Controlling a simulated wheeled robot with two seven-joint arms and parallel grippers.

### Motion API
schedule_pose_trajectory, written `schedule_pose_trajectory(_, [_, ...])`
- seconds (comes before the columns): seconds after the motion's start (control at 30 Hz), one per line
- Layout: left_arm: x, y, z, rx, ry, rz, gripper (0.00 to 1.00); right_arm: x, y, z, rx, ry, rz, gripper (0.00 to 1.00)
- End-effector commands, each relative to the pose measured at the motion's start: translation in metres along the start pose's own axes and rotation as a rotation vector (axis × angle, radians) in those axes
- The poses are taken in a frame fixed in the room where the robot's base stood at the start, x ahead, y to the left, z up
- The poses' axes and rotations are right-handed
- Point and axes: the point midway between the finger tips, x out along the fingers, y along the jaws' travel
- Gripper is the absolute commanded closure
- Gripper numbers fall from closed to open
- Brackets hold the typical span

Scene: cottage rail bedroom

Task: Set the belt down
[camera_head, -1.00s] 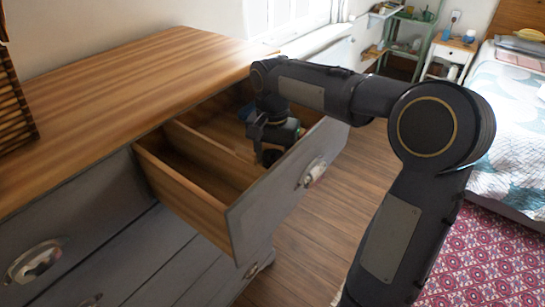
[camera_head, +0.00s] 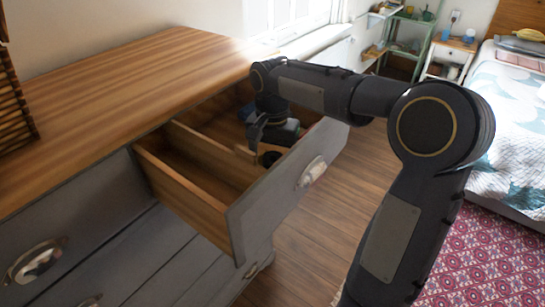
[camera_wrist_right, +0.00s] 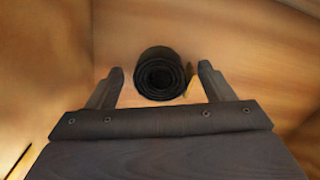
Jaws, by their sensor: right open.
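The belt (camera_wrist_right: 160,74) is a black rolled coil resting on the wooden drawer floor in the right wrist view. In the head view it is a small dark shape (camera_head: 270,158) just inside the drawer front. My right gripper (camera_wrist_right: 162,70) is open, with one finger on each side of the coil and visible gaps between. In the head view my right gripper (camera_head: 257,149) reaches down into the open drawer (camera_head: 190,186), and the arm hides part of it. My left gripper is not in view.
The drawer has a wooden divider (camera_head: 210,152) and a grey front with a metal handle (camera_head: 311,172). Something bluish (camera_head: 246,111) lies at the drawer's back. The dresser top (camera_head: 130,85) is mostly bare, with a woven basket (camera_head: 14,105) at its left.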

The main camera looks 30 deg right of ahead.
Motion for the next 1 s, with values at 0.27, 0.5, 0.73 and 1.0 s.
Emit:
schedule_pose_trajectory(0.27, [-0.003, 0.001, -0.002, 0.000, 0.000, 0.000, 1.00, -0.056, -0.001, 0.000, -0.001, 0.004, -0.005, 0.25])
schedule_pose_trajectory(0.5, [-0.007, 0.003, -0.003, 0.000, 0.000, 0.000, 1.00, -0.100, -0.001, 0.000, 0.000, 0.002, -0.003, 0.25])
schedule_pose_trajectory(0.73, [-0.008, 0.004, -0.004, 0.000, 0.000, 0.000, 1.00, -0.117, 0.000, 0.000, 0.000, 0.001, -0.001, 0.25])
schedule_pose_trajectory(1.0, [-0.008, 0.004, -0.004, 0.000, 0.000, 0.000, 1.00, -0.117, 0.000, 0.000, 0.000, 0.000, 0.000, 0.25])
